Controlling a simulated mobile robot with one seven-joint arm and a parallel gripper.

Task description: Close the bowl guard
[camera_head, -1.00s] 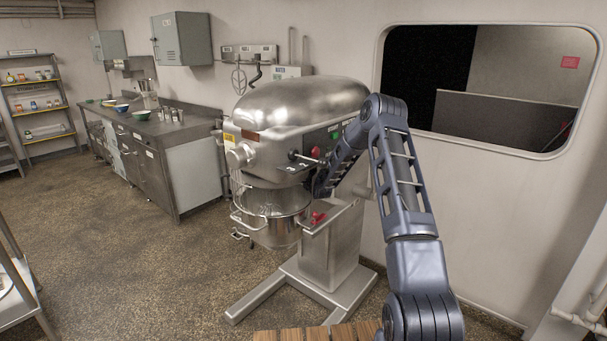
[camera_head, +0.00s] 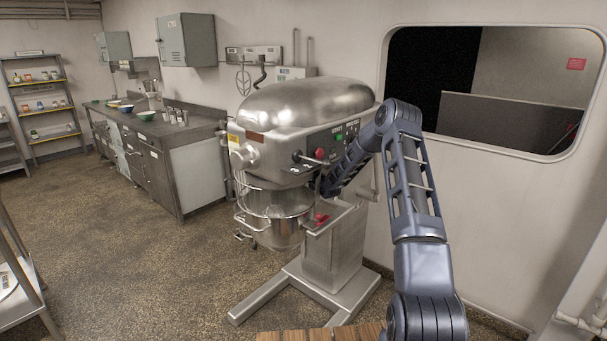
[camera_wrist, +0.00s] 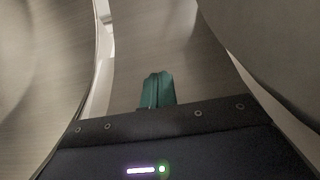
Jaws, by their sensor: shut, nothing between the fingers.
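The mixer (camera_head: 290,105) is a large steel machine with a domed head and a steel bowl (camera_head: 280,236) under it. Thin wires of the bowl guard (camera_head: 242,190) show between head and bowl at the left front; I cannot tell how far it is closed. My gripper is at the mixer's right side, near the bowl's rear right, and its tips are hidden in the head view. In the wrist view, my gripper's green fingertips (camera_wrist: 157,90) are together and hold nothing. Curved grey metal surfaces surround them, with a pale strip (camera_wrist: 104,50) at the upper left.
A red-gripped handle (camera_head: 320,219) sits right of the bowl. A lever with a red knob (camera_head: 319,153) is on the control panel. The steel column (camera_head: 330,250) stands under my forearm. The wall and window are close on the right. The floor (camera_head: 160,265) at left is clear.

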